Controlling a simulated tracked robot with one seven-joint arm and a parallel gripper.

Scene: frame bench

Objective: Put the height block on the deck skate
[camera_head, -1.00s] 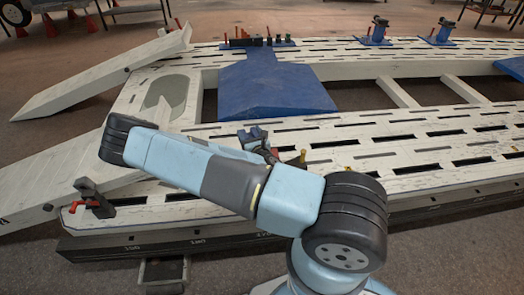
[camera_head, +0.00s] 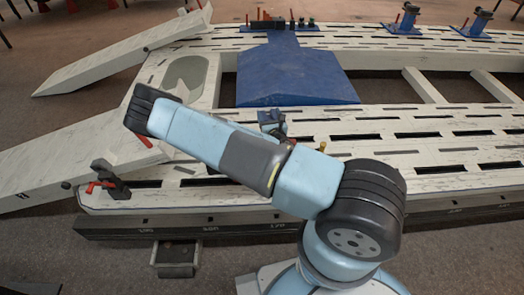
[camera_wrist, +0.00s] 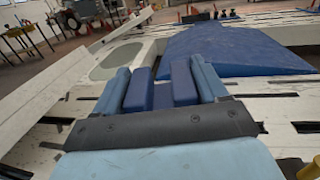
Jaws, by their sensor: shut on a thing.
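My gripper (camera_wrist: 162,85) is shut on a dark blue piece (camera_wrist: 162,96), which looks like the height block. In the wrist view the piece sits between two steel-blue fingers, with raised dark blue sides and a lower middle. In the head view my gripper (camera_head: 270,120) shows just beyond my forearm, over the near slotted rail, and the forearm hides most of it. I cannot tell for sure which thing is the deck skate. A wide blue sloped plate (camera_head: 297,78) spans the bench just beyond my gripper; it also shows in the wrist view (camera_wrist: 225,50).
The pale bench has slotted rails (camera_head: 440,150) and open gaps between crossbars. A clamp with a red handle (camera_head: 108,182) stands at the near left corner. Ramps (camera_head: 70,155) slope down at left. Blue-based clamps (camera_head: 405,20) and a row of small tools (camera_head: 280,22) stand on the far rail.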

